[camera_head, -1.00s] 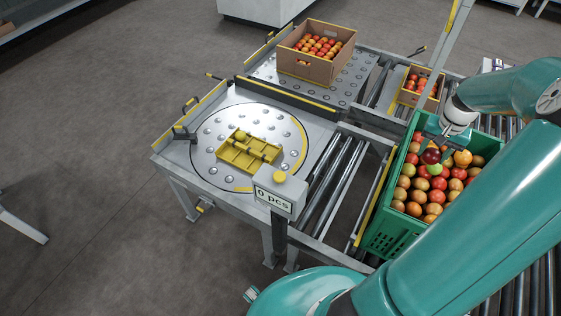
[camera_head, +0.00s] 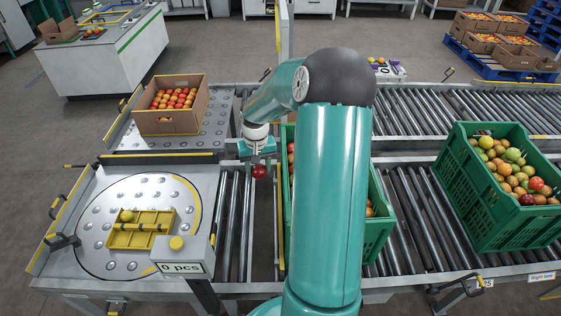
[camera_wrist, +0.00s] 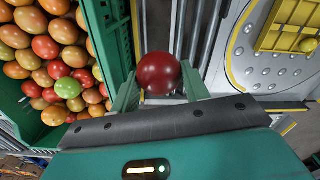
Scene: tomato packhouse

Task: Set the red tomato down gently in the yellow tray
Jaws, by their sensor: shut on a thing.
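The red tomato (camera_head: 259,171) is dark red and round, and hangs below my gripper (camera_head: 259,160). In the wrist view the tomato (camera_wrist: 159,73) sits between the two green fingers of my gripper (camera_wrist: 160,88), which are shut on it. It is held above the rollers, between the green crate and the round plate. The yellow tray (camera_head: 141,239) lies on the round plate to the left, apart from my gripper. It has several compartments, and a yellow-green round fruit (camera_head: 127,216) sits in its back left part. The tray (camera_wrist: 286,30) shows partly at the wrist view's top right.
A green crate (camera_head: 378,236) of tomatoes stands right of my gripper, partly hidden by my arm. A display (camera_head: 181,267) reading "0 pcs" stands at the tray's front right. A cardboard box (camera_head: 172,123) of tomatoes is behind the plate. Another green crate (camera_head: 480,221) is at right.

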